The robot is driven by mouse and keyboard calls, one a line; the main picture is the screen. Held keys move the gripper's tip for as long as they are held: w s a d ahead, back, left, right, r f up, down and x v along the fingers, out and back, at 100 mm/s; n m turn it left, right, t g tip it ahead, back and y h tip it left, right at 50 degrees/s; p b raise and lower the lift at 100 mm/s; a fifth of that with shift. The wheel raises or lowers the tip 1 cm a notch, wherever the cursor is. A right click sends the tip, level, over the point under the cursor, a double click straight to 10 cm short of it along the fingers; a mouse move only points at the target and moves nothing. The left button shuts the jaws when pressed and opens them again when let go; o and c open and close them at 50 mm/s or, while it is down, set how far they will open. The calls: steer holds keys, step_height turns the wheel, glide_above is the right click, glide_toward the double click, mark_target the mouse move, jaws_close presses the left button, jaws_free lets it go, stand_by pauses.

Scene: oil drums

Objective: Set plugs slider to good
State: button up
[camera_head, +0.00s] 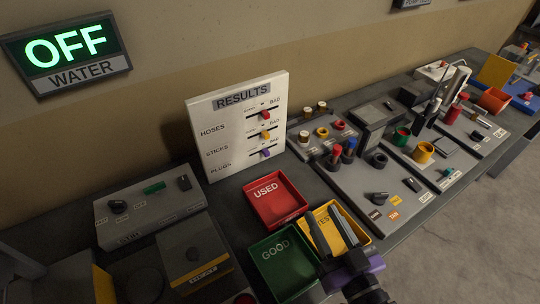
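The white RESULTS board (237,130) stands upright against the wall at the back of the bench. It has three rows: HOSES, STICKS and PLUGS. The purple plugs slider (265,153) is in the bottom row, at the right part of its track, near the BAD side. The orange-yellow sticks slider (266,134) and red hoses slider (265,115) sit above it, also toward the right. My gripper (331,220) is over the yellow tray, below and to the right of the board. Its dark fingers look apart, with nothing seen between them.
Red USED (290,216), green GOOD (262,280) and yellow TEST (362,232) trays lie in front of the board. A grey control box (150,208) stands left. Panels with knobs and coloured plugs (372,185) fill the right. The lit sign (66,50) reads OFF WATER.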

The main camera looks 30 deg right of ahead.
steer(key=w+d+n+g+y, duration=0.1)
steer(key=w+d, duration=0.3)
steer(key=w, duration=0.7)
steer(key=w+d, duration=0.3)
steer(key=w, duration=0.7)
steer(key=n+g+y, duration=0.2)
steer(key=g+y, duration=0.1)
glide_toward(268, 153)
steer(key=shift+w+b, duration=0.35)
steer(key=shift+w, duration=0.2)
steer(key=shift+w+a+f, duration=0.1)
steer(key=shift+f, duration=0.1)
steer(key=shift+p+x, duration=0.45)
steer(key=shift+x, duration=3.2)
steer(key=shift+f, duration=0.1)
jaws_close()
